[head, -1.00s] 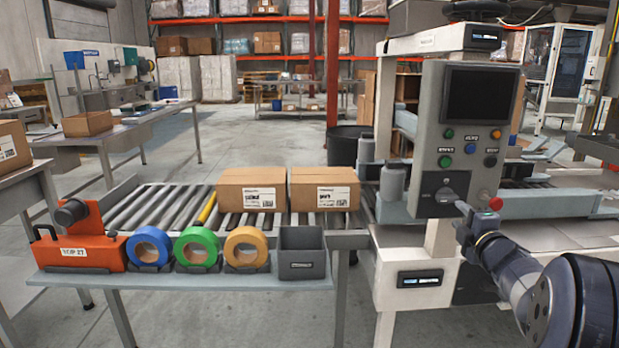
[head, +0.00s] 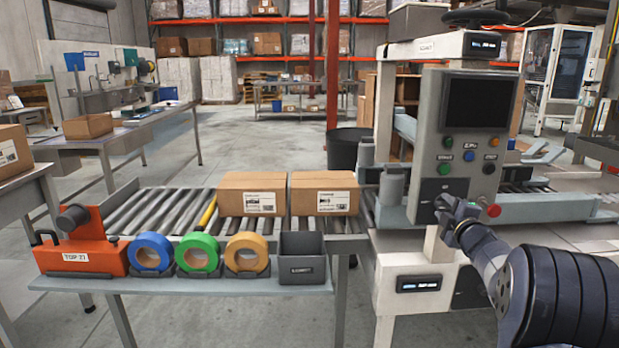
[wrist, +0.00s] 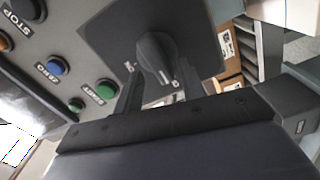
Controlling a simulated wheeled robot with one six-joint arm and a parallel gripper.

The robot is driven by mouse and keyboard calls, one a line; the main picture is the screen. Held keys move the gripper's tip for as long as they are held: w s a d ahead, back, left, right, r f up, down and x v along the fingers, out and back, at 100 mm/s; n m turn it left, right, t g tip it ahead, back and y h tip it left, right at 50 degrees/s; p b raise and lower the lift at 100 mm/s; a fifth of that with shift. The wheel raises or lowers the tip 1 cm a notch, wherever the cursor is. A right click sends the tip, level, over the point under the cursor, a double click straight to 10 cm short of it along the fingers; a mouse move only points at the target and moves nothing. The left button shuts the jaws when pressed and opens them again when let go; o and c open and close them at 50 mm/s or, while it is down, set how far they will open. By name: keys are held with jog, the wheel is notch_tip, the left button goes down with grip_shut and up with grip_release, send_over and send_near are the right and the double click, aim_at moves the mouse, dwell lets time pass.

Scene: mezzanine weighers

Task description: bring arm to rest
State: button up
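My gripper (head: 450,210) is in front of the lower part of the grey control panel (head: 432,140) on the weigher. In the wrist view, its two dark fingers (wrist: 161,88) stand apart, with a gap between them. The black rotary knob (wrist: 156,56) on a dark plate (wrist: 100,35) shows just beyond the fingertips. A clear gap shows beside the knob, and I see no grip on it. Whether a fingertip touches the knob or plate, I cannot tell. In the head view the gripper hides most of the knob. My arm reaches in from the lower right.
A red stop button (head: 493,210) is right beside my gripper. Coloured buttons (head: 470,155) sit above it. Two cartons (head: 252,193) rest on the roller conveyor to the left. A bench holds tape rolls (head: 198,252), an orange dispenser (head: 85,250) and a grey bin (head: 303,262).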

jog(key=m+p, duration=0.2)
jog(key=shift+d+r+m, duration=0.1)
jog(key=shift+r+m, duration=0.2)
jog(key=shift+m, duration=0.1)
jog(key=shift+m+p, duration=0.75)
jog(key=shift+m, duration=0.05)
jog(key=shift+f, duration=0.1)
